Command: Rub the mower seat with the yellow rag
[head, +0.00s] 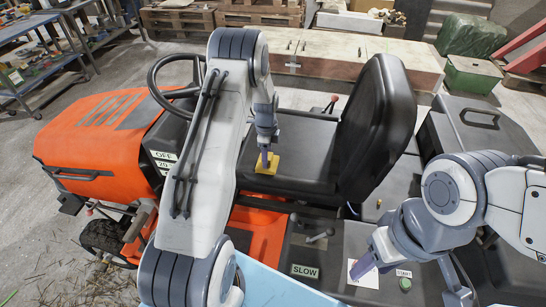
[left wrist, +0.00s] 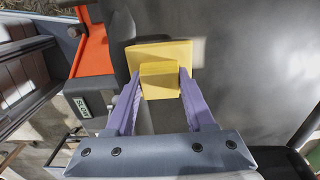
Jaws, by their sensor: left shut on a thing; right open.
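The mower seat (head: 376,120) is black, with a tall backrest and a flat cushion. The yellow rag (head: 266,168) lies flat on or just over the seat cushion. My left gripper (head: 265,156) points down over the cushion and is shut on the rag. In the left wrist view, the purple fingers grip a yellow block on the rag (left wrist: 160,52), with the dark seat (left wrist: 250,75) behind it. Whether the rag touches the seat is hard to tell. My right gripper (head: 415,285) is open and empty, low at the right near the mower's side panel.
The orange mower hood (head: 95,135) and black steering wheel (head: 172,82) are left of the seat. Wooden cabinets (head: 335,50) stand behind. A dark box (head: 485,125) is at the right.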

